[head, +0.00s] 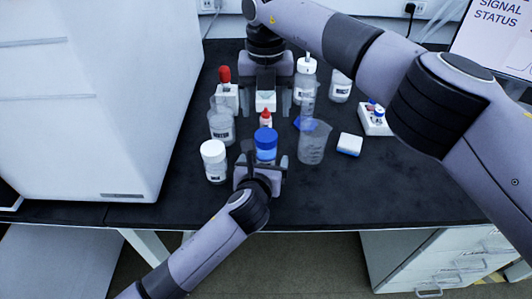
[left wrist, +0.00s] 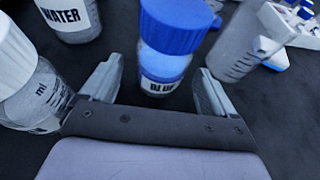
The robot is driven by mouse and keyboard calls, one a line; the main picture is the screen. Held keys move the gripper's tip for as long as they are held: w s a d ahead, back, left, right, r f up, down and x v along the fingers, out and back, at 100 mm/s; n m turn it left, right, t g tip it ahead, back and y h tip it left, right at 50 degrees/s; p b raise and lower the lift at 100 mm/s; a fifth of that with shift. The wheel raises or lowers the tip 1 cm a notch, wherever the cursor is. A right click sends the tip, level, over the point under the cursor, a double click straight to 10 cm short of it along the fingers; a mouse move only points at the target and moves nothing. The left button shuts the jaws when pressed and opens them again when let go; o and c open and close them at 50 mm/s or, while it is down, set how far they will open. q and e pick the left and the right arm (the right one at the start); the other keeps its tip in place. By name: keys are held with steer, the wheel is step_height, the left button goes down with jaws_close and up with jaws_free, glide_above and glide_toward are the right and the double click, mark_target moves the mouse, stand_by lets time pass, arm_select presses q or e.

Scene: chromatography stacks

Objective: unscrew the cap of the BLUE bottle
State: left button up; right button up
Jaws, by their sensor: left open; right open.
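The blue bottle (head: 265,156) stands upright on the dark bench with its blue cap (head: 265,137) on. In the left wrist view the bottle (left wrist: 162,68) has a label, partly readable, under the large blue cap (left wrist: 180,26). My left gripper (head: 263,167) is open, low at the near side of the bottle. In the left wrist view its fingers (left wrist: 159,72) point at the bottle from either side, with gaps to both. My right gripper (head: 266,101) is open and hangs behind the blue bottle, beyond a small red-capped bottle (head: 266,120).
A white-capped bottle (head: 214,162) stands close left of my left gripper. A water bottle (head: 221,125) is behind it. A clear beaker (head: 314,143) stands close right of the blue bottle, with a blue-and-white box (head: 350,144) further right. The bench's right front is clear.

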mark_target(266, 157)
arm_select(q)
steer(key=shift+x, duration=1.5)
